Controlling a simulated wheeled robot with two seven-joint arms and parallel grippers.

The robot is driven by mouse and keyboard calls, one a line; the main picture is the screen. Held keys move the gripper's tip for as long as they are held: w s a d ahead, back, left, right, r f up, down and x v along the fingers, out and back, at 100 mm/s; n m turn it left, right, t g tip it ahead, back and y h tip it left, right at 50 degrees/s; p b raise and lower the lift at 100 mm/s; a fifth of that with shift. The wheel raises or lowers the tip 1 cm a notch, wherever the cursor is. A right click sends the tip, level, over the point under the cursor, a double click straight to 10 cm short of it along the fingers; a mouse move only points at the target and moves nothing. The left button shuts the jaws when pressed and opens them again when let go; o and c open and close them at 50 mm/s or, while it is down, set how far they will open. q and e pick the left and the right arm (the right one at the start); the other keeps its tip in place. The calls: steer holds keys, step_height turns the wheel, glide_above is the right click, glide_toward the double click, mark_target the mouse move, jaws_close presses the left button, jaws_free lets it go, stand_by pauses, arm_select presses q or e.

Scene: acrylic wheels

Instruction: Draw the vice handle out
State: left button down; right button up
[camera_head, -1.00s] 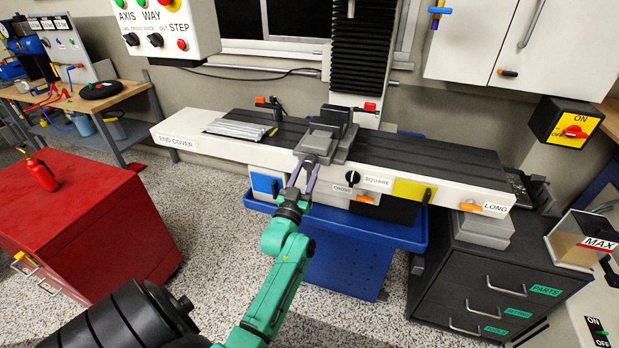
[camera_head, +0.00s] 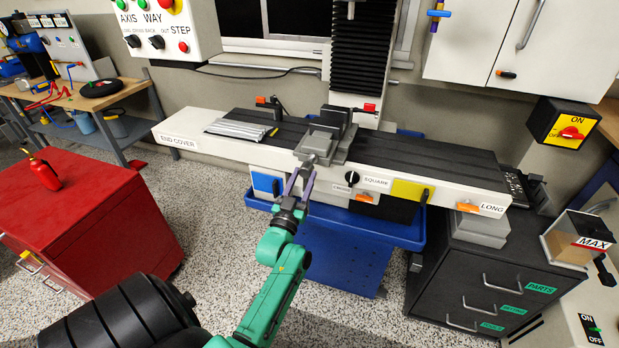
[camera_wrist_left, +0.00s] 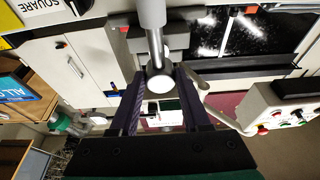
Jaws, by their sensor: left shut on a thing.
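The grey vice (camera_head: 328,138) sits on the machine's long table. The vice handle (camera_head: 309,159) shows as a short grey piece at the front of the vice. My left gripper (camera_head: 304,174), with purple fingers, is shut on the handle in front of the vice. In the left wrist view the handle (camera_wrist_left: 156,45) is a grey rod with a pale round end between the fingers of the left gripper (camera_wrist_left: 160,82). The exact finger contact is hard to make out. My right gripper is not in view.
The machine table (camera_head: 440,160) carries ribbed metal pieces (camera_head: 240,129) left of the vice. A blue tray (camera_head: 385,230) lies under it. A red cabinet (camera_head: 85,215) stands left and a dark drawer unit (camera_head: 490,275) right. The floor between the red cabinet and machine is clear.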

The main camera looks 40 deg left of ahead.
arm_select(q)
steer(key=shift+s+r, duration=0.1)
steer(key=shift+s+d+p, duration=0.3)
steer(key=shift+s+p, duration=0.2)
steer(key=shift+s, duration=0.25)
steer(key=shift+s+d+p, duration=0.25)
steer(key=shift+s+p, duration=0.25)
steer(key=shift+s, duration=0.2)
steer(key=shift+s+d, duration=0.1)
steer(key=shift+s, duration=0.2)
